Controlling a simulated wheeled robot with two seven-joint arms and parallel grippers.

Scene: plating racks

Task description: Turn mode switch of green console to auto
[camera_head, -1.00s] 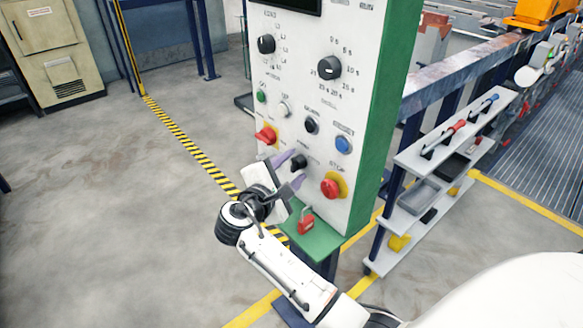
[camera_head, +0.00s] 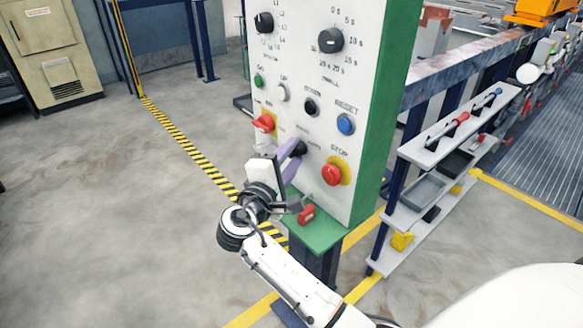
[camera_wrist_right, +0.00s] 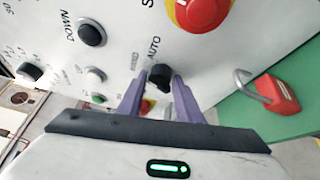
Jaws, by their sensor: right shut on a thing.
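The green console (camera_head: 371,120) has a white front panel and green sides. Its mode switch (camera_wrist_right: 160,77) is a small black knob, with the word AUTO beside it in the right wrist view. In the head view the switch (camera_head: 299,147) sits left of the red STOP button (camera_head: 332,174). My right gripper (camera_head: 291,151) reaches the panel from below left, its purple fingers closed around the switch. In the wrist view the fingers (camera_wrist_right: 158,88) lie on either side of the knob. The switch's pointer mark is too small to read. My left gripper is out of view.
A red switch (camera_head: 264,123), blue RESET button (camera_head: 345,124) and black DOWN button (camera_head: 311,106) are close by. A tool shelf (camera_head: 427,150) stands to the right. The floor at left is clear.

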